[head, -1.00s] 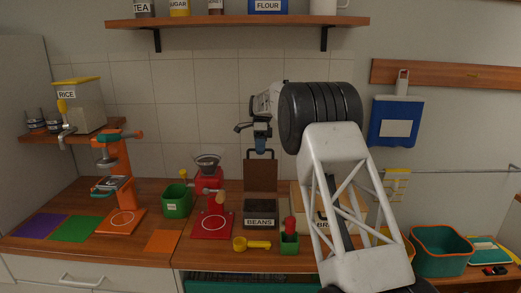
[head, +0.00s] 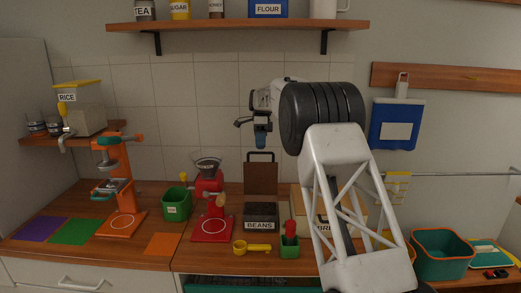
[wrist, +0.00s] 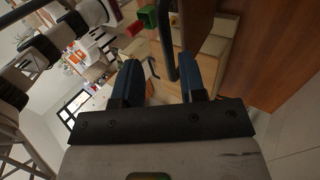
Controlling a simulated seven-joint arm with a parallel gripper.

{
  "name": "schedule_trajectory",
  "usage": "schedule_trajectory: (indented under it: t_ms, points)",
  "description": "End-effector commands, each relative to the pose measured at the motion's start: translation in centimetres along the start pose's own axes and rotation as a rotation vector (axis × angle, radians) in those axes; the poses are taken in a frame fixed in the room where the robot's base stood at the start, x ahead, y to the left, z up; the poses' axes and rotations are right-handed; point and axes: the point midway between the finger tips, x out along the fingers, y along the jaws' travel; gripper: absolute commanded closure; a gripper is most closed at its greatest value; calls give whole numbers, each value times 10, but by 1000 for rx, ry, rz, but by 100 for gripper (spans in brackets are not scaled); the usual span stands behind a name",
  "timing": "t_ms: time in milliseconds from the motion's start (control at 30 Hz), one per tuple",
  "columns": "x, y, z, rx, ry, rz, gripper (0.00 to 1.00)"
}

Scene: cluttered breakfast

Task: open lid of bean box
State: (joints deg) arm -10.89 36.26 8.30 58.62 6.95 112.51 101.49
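The bean box (head: 260,217) is a dark box labelled BEANS on the counter. Its brown lid (head: 261,178) stands upright at the back of the box, with a black loop handle (head: 261,155) on its upper edge. My gripper (head: 261,145) is just above the handle, with blue fingers pointing down. In the wrist view the two fingers of my gripper (wrist: 163,75) are apart. The black handle (wrist: 168,60) shows between them, next to the brown lid (wrist: 196,25). I cannot tell whether a finger touches the handle.
A red grinder (head: 211,205) and a green bin (head: 176,204) stand left of the box. A yellow scoop (head: 252,247) and a small green container (head: 290,246) with a red-topped item are in front. A wooden box (head: 325,222) is to the right, partly hidden by my arm.

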Motion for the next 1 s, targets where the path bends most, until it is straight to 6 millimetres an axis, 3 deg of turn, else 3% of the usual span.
schedule_trajectory:
  t_ms: [1000]
  points:
    - [45,74,-18,0,0,0,62]
